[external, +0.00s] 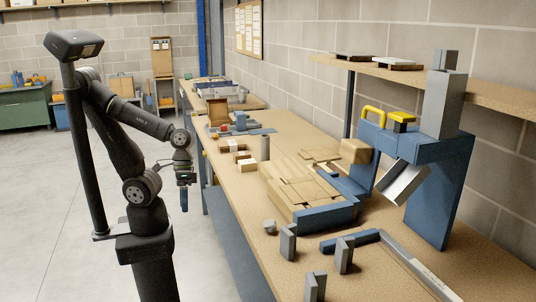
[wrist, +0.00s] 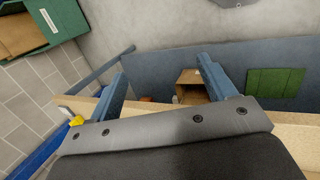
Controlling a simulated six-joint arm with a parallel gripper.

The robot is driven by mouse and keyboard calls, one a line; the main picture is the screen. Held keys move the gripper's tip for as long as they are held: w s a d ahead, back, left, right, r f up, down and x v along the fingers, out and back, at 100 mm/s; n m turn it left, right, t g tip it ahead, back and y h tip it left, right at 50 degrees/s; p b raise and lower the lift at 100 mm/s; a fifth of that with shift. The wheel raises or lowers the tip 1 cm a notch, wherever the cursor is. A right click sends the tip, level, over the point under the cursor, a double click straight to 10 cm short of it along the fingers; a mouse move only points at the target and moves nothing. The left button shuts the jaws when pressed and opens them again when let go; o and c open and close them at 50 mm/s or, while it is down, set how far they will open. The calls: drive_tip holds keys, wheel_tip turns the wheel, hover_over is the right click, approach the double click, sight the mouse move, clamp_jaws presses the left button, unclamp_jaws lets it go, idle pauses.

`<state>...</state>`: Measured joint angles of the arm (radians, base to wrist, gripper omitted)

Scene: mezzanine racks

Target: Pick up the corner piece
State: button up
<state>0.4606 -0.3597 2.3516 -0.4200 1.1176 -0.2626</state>
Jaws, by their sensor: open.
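My gripper (external: 184,200) hangs beside the long wooden workbench (external: 225,185), over the floor on its left side. In the wrist view its two blue fingers (wrist: 162,68) are spread apart with nothing between them. I cannot tell for sure which thing is the corner piece. Several small grey angled pieces stand upright at the near end of the bench, among them one at the left (external: 288,242), one in the middle (external: 344,255) and one at the front (external: 314,288). They are well apart from my gripper. None of them is clear in the wrist view.
A blue press (external: 430,170) stands at the right by the wall. A wooden-topped fixture (external: 300,185) and small blocks (external: 247,165) occupy the bench. A shelf (external: 490,95) overhangs it. The wrist view shows an open brown box (wrist: 190,92) and a green panel (wrist: 275,82).

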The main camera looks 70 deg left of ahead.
drive_tip(key=w+d+r+n+g+h, duration=0.1)
drive_tip(key=w+d+n+g+h, duration=0.1)
drive_tip(key=d+n+g, duration=0.3)
drive_tip(key=n+t+h, duration=0.7)
drive_tip(key=n+t, duration=0.2)
drive_tip(key=n, duration=0.6)
approach(292, 243)
drive_tip(key=a, duration=0.9)
drive_tip(key=shift+a+r, duration=0.1)
drive_tip(key=shift+r, duration=0.15)
drive_tip(key=x, duration=1.7)
drive_tip(key=c, duration=1)
